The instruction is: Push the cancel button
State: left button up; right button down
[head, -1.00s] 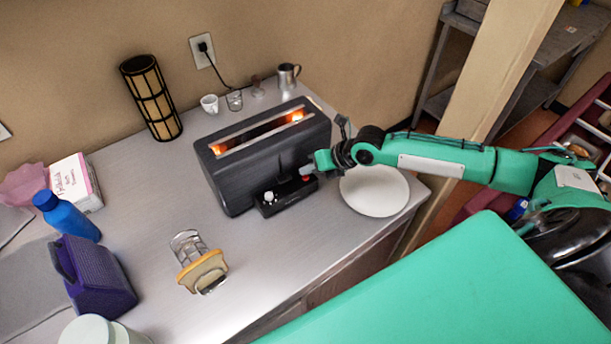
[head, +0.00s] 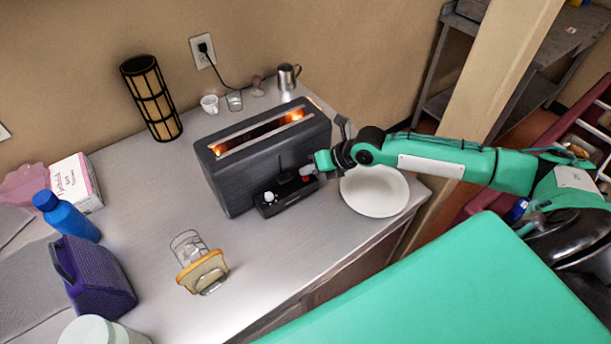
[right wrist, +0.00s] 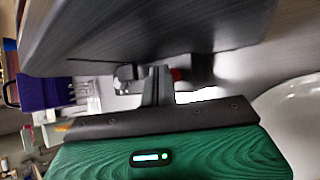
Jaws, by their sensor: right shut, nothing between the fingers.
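A dark toaster (head: 262,150) stands on the counter, its slot glowing orange inside. At its front foot is a black control panel (head: 287,194) with a white knob (head: 270,197) and a small red button (head: 305,179). My right gripper (head: 307,170) is shut and empty, its tips right by the red button; I cannot tell whether they touch it. In the right wrist view the shut fingers (right wrist: 157,85) point at the panel, with the red button (right wrist: 177,74) just beside them. Button labels are not legible. My left gripper is not in view.
A white plate (head: 374,191) lies right of the toaster, under my right forearm. A blue bottle (head: 67,216) and purple box (head: 92,275) are at left. Cups stand behind.

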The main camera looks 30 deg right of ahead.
jog(key=shift+f, duration=0.15)
dwell(0.4)
jog(key=shift+f+b, duration=0.3)
jog(key=shift+b, duration=0.15)
jog(key=shift+f, duration=0.15)
dwell(0.4)
jog(key=shift+r, duration=0.6)
notch_tip(320, 180, up, 6)
jog(key=p, duration=0.4)
dwell(0.8)
